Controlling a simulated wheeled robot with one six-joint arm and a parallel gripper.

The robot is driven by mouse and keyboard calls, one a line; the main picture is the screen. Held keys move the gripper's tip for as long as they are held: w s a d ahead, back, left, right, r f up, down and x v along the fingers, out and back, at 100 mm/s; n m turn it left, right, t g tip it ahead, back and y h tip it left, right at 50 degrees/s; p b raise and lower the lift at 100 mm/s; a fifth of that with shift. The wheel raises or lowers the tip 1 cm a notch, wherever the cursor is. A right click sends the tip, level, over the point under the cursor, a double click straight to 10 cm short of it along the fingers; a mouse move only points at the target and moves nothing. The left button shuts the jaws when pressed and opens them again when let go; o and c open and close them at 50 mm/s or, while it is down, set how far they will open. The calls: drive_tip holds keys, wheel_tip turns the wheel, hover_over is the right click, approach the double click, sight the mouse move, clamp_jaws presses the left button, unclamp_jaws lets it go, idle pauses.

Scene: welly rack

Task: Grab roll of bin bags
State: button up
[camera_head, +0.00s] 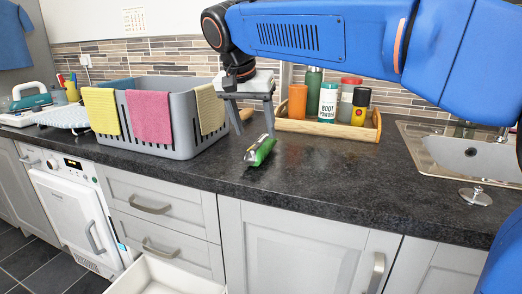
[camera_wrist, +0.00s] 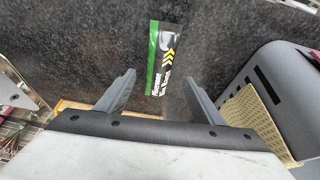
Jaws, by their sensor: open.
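My gripper (camera_head: 255,127) is open and empty, fingers pointing down, just above and behind the roll in the head view. It also shows in the wrist view (camera_wrist: 161,76), with both fingers spread apart. The fingers do not appear to touch the roll.
A grey basket (camera_head: 172,82) with yellow, pink and beige cloths stands left of the roll. A wooden tray (camera_head: 318,127) of bottles and jars is behind and to the right. The worktop (camera_head: 340,170) right of the roll is clear, up to a sink (camera_head: 470,155).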

sight(259, 142)
drive_tip(key=shift+x, duration=3.5)
drive_tip(key=shift+d+r, duration=0.1)
drive_tip(key=c, duration=1.3)
